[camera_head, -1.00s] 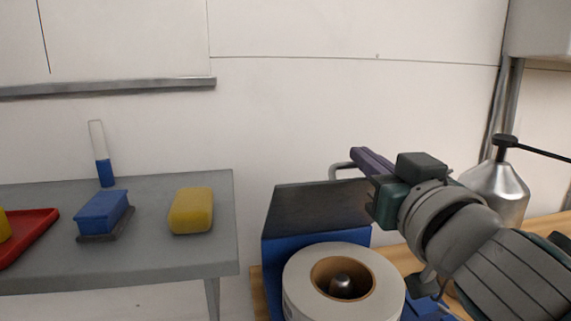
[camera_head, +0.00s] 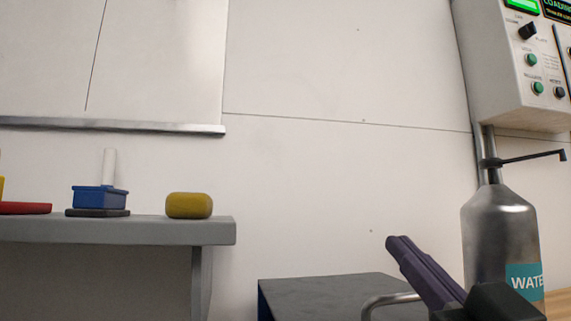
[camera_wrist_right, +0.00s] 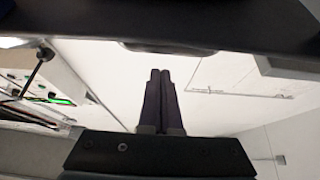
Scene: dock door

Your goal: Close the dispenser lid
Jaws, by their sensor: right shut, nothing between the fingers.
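The dispenser lid (camera_head: 330,292) is a dark grey panel with a blue edge at the bottom of the head view. Its lower part and the dispenser body are cut off by the frame, so its exact angle cannot be told. A bent metal handle (camera_head: 385,301) shows at its right side. My right gripper (camera_head: 397,243) has purple fingers, shut and empty, pointing up and left beside the handle; contact cannot be told. In the right wrist view the fingertips (camera_wrist_right: 160,73) are together, near a dark broad surface I cannot identify surely. My left gripper is out of view.
A metal water bottle (camera_head: 497,235) stands right of my gripper, below a control box (camera_head: 520,70). A grey shelf (camera_head: 110,231) at left holds a yellow sponge (camera_head: 189,206), a blue block (camera_head: 99,198) and a red tray (camera_head: 20,208). The wall between is bare.

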